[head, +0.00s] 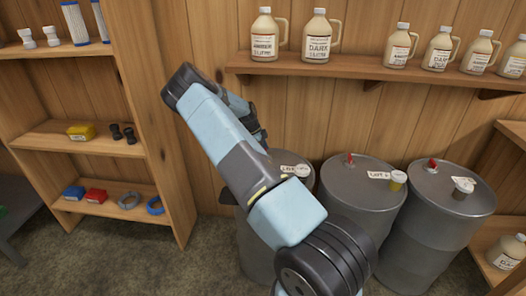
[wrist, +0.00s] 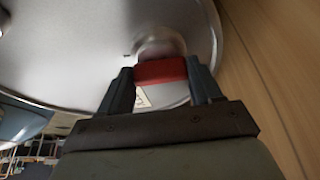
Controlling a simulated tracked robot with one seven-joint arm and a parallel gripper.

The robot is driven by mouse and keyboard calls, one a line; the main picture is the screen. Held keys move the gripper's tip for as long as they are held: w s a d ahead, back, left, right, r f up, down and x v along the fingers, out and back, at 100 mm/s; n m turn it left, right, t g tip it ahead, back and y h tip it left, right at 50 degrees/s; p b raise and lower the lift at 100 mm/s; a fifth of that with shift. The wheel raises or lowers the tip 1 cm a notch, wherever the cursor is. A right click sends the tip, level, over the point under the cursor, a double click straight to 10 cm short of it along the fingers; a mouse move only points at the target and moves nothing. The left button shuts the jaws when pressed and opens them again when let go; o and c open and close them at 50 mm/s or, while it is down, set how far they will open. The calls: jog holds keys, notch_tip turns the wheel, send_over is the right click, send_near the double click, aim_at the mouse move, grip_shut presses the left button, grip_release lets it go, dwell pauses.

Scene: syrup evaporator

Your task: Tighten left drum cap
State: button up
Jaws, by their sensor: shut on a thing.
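The left drum (head: 256,240) is grey and stands behind my arm in the head view, which hides much of its top. Its lid (wrist: 75,50) fills much of the wrist view. The red cap (wrist: 160,71) sits at a round metal fitting near the lid's rim. My gripper (wrist: 161,74) is shut on the red cap, with one dark finger on each side. Whether the cap is fully seated cannot be told. In the head view the cap and my fingertips are hidden behind my arm.
A middle drum (head: 350,205) and a right drum (head: 430,235) stand close beside it, each with a red cap and a small cup. A wall shelf (head: 400,73) with several jugs hangs above. Wooden shelving (head: 160,160) stands left; the floor (head: 120,260) before it is clear.

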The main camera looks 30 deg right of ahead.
jog(key=shift+w+r, duration=0.1)
jog(key=shift+w, duration=0.15)
jog(key=o, duration=1.1)
jog(key=shift+s, duration=0.1)
jog(key=shift+c, duration=0.2)
jog(key=v, duration=0.7)
jog(key=shift+a, duration=0.15)
